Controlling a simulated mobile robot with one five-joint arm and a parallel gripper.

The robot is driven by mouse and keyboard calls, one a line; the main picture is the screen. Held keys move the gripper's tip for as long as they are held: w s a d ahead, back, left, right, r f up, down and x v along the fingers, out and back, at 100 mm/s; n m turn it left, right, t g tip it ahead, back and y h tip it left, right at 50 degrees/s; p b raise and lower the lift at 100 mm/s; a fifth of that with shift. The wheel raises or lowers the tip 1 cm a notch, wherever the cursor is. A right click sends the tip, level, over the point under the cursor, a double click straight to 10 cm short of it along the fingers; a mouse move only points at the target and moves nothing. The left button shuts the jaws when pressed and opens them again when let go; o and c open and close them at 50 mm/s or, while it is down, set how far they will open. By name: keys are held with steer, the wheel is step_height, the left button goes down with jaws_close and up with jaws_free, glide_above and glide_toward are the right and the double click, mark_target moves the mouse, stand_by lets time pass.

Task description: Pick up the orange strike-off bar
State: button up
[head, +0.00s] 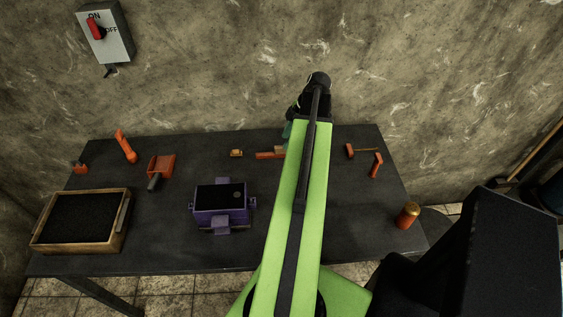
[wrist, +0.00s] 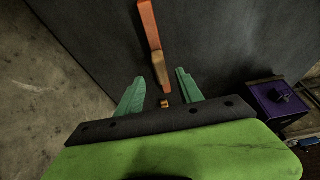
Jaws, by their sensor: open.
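A flat orange bar (head: 268,155), which looks like the strike-off bar, lies near the back of the dark table, partly hidden by my arm. My gripper (wrist: 160,77) is open, with two green fingers apart and nothing held. In the wrist view the tan piece shows between the fingertips. My gripper (head: 288,131) is largely hidden behind my arm in the head view. Its height above the table is unclear.
A small orange block (head: 236,153) lies left of the bar. A wooden sand box (head: 125,214), an orange-headed tool (head: 161,165) and an orange cylinder (head: 126,147) are left. A can (head: 407,215) is right. The wall closes the back.

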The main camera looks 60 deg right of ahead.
mark_target(282, 151)
steer(key=b+x, duration=0.5)
steer(key=shift+s+f, duration=0.1)
steer(key=shift+f, duration=0.1)
steer(key=shift+r, duration=0.2)
jaws_close()
